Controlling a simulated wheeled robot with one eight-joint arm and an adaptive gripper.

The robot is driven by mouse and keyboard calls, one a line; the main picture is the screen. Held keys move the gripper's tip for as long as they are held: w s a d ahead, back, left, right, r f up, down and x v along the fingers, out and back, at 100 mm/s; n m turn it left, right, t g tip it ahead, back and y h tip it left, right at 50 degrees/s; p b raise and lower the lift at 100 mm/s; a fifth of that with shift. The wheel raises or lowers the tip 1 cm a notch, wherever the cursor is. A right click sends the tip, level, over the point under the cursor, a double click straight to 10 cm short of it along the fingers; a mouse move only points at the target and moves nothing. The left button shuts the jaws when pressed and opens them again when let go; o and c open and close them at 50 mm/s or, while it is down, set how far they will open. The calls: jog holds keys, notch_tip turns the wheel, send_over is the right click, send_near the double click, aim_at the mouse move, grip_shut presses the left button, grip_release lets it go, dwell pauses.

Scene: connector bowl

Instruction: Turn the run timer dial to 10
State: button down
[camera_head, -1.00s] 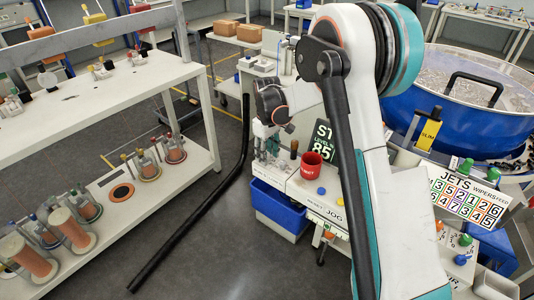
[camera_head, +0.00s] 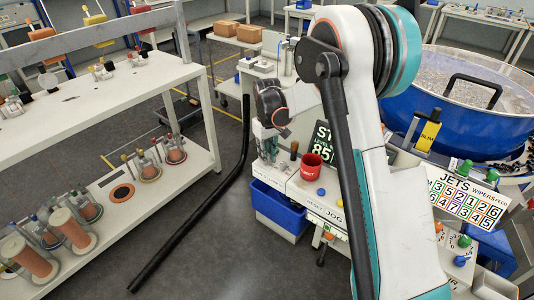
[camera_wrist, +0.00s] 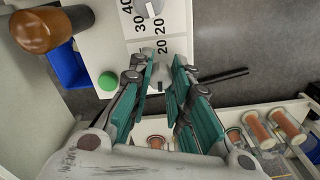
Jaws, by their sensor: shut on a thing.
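In the wrist view my gripper (camera_wrist: 164,72) has its green fingers around a small grey dial knob (camera_wrist: 160,75), mostly hidden between the fingertips. Numbers reading 20 stand close by on the white panel (camera_wrist: 98,42). I cannot read where this knob points. A second grey dial (camera_wrist: 148,8) is at the top edge, with 40, 30 and 20 printed beside it. In the head view my gripper (camera_head: 265,140) is over the left end of the white control panel (camera_head: 300,190); its fingertips and the dial are hard to make out there.
A green button (camera_wrist: 108,81) and a brown-topped knob (camera_wrist: 40,30) are close to my gripper. A red cup (camera_head: 311,167) stands on the panel, with a blue bin (camera_head: 278,212) below. A blue bowl (camera_head: 460,125) is at right. A shelf (camera_head: 165,185) with spools is at left.

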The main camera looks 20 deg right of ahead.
jog(key=m, duration=0.4)
jog(key=shift+m+p, duration=0.3)
jog(key=m, duration=0.3)
jog(key=shift+m, duration=0.3)
jog(key=m, duration=0.4)
jog(key=shift+p, duration=0.35)
jog(key=shift+m, duration=2.1)
jog(key=c, duration=1.5)
grip_release()
jog(key=shift+o, duration=0.2)
